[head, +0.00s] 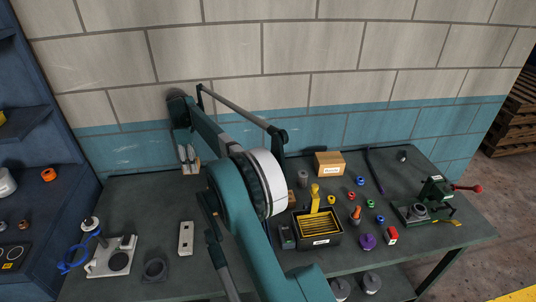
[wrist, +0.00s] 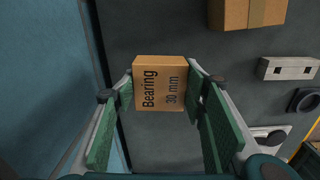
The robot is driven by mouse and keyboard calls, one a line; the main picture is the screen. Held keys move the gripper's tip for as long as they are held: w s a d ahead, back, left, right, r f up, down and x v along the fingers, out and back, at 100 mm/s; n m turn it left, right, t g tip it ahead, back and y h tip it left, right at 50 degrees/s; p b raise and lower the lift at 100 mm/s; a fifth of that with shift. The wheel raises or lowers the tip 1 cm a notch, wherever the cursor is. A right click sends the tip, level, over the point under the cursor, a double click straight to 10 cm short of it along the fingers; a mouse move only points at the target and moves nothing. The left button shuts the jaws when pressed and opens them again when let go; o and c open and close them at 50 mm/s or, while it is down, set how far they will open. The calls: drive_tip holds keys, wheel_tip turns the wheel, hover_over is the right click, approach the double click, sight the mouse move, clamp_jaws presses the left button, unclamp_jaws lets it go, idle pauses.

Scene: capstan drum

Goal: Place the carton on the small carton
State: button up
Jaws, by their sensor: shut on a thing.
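My gripper (head: 189,165) is at the back left of the bench, in front of the blue wall band. In the wrist view it (wrist: 160,88) is shut on a brown carton (wrist: 160,68) marked "Bearing 30 mm", pinched between the green finger pads. The held carton appears to be above the bench top; its underside is hidden. Another brown carton (wrist: 247,12) with a tape strip shows at the top of the wrist view, cut off and apart from the held one. A labelled carton (head: 329,163) sits at the back of the bench in the head view. I cannot tell which is the small carton.
A pale block with holes (head: 186,238), a black ring (head: 155,269) and a white fixture (head: 112,258) stand at the left front. A black tray (head: 318,232) and several small coloured parts lie right of my arm. My arm hides the bench middle.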

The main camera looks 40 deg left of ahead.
drive_tip(key=w+d+r+p, duration=0.1)
drive_tip(key=w+d, duration=0.3)
drive_tip(key=w, duration=0.3)
drive_tip(key=w+d+r, duration=0.1)
drive_tip(key=w+d, duration=0.3)
drive_tip(key=w, duration=0.2)
wheel_tip(320, 180, up, 6)
drive_tip(key=p, duration=0.4)
hover_over(331, 157)
drive_tip(key=shift+r+n, duration=0.15)
drive_tip(key=shift+n, duration=0.15)
drive_tip(key=shift+f+p, duration=0.3)
drive_tip(key=shift+f, duration=2.85)
drive_tip(key=shift+f, duration=1.85)
